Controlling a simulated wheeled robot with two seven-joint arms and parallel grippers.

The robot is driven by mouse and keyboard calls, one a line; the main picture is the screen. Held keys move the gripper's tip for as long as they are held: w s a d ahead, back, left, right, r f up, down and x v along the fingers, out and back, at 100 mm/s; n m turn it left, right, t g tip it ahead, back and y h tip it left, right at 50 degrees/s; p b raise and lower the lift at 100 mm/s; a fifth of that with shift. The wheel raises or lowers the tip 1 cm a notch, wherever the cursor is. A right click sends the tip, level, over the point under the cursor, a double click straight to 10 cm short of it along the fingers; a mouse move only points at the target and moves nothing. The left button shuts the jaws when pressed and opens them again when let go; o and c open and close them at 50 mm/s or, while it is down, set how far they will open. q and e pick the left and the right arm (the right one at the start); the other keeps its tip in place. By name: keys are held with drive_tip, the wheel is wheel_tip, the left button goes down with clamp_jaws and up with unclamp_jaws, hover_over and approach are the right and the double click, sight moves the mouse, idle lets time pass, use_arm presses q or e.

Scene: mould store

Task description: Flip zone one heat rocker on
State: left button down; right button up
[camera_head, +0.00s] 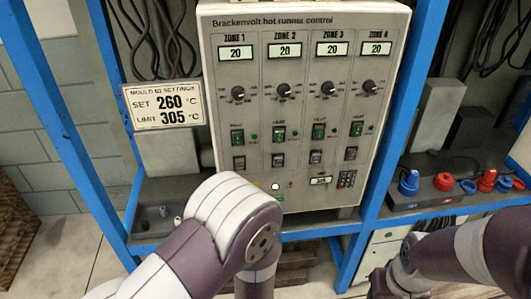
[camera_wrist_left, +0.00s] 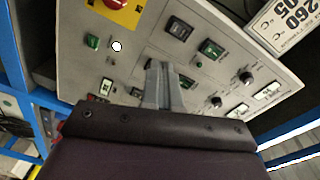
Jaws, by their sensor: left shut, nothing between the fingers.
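The Brackenvolt control panel (camera_head: 308,50) faces me, with Zone 1 in its left column. The Zone 1 heat rocker (camera_head: 237,137) is dark green, below the Zone 1 knob, with a small green lamp beside it. Whether it is tilted on or off is too small to tell. In the left wrist view the panel is turned, and this rocker (camera_wrist_left: 210,48) is right of the fingers. My left gripper (camera_wrist_left: 164,64) is shut and empty, over the panel near the Zone 2 rockers; contact cannot be told. My arm hides it in the head view. My right gripper is not visible.
More rockers and knobs sit close together. A dark rocker (camera_head: 239,162) is below the Zone 1 heat rocker. A settings sign (camera_head: 163,105) hangs left of the panel. A red knob on yellow (camera_wrist_left: 117,3) shows in the wrist view. Blue frame posts (camera_head: 395,95) flank the panel.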

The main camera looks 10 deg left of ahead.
use_arm(q)
wheel_tip(320, 180, up, 7)
drive_tip(key=s+m+t+y, duration=0.1)
drive_tip(key=m+t+y, duration=0.1)
drive_tip(key=m+t, duration=0.15)
drive_tip(key=p, duration=0.2)
approach(241, 136)
drive_tip(key=shift+n, duration=0.25)
drive_tip(key=x, duration=0.7)
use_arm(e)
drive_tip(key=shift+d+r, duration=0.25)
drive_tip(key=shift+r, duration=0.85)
